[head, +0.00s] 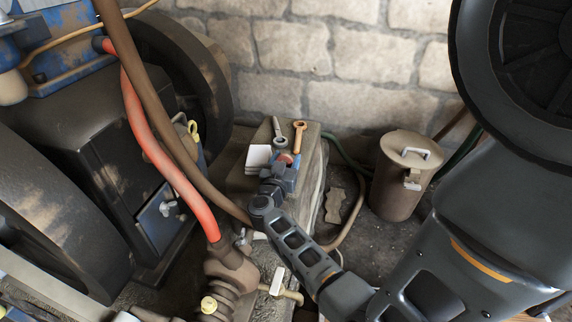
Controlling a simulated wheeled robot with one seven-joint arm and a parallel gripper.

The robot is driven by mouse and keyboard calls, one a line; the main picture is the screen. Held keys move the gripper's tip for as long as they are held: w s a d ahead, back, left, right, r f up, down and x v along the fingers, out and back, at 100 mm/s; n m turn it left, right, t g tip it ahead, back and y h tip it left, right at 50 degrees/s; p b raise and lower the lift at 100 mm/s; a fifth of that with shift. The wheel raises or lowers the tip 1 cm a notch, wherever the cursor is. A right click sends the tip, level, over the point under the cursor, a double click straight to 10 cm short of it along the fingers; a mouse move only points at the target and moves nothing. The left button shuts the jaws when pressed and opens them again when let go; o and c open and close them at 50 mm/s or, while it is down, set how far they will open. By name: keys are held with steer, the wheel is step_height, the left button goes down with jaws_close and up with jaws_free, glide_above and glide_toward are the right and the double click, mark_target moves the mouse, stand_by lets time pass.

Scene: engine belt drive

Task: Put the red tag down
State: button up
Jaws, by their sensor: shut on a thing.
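The fingers and wrist hide the rest of the tag. I cannot tell whether the tag touches the block top.
A white stack (257,158) lies left of my gripper, and spanners (299,136) lie behind it on the block (243,181). A lidded brown can (403,176) stands right. The engine (85,140) with red and brown hoses (150,135) fills the left.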

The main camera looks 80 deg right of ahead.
steer(key=o, duration=0.7)
steer(key=shift+o, duration=0.2)
